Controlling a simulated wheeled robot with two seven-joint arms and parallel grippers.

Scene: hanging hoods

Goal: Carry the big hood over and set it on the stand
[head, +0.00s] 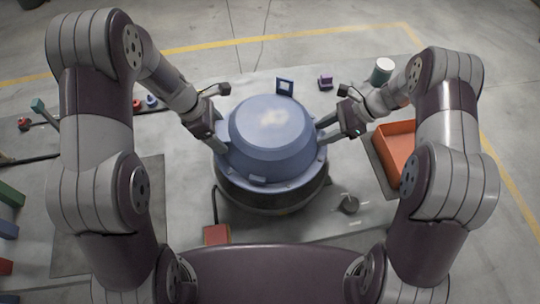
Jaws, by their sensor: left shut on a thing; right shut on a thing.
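The big hood (272,135) is a blue-grey dome with a wide flange, upright in the middle of the head view. My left gripper (220,145) is shut on its left side, and my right gripper (326,128) is shut on its right side. Directly below the hood is a dark round body (270,207), which looks like the stand. The hood hides most of it. From above I cannot tell whether the hood touches it or hangs just over it.
An orange tray (397,150) lies to the right. A white-topped green can (382,71), a small purple object (326,82) and a dark blue frame (285,87) stand behind. A red box (216,235) and a dark knob-like item (349,204) lie nearer.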

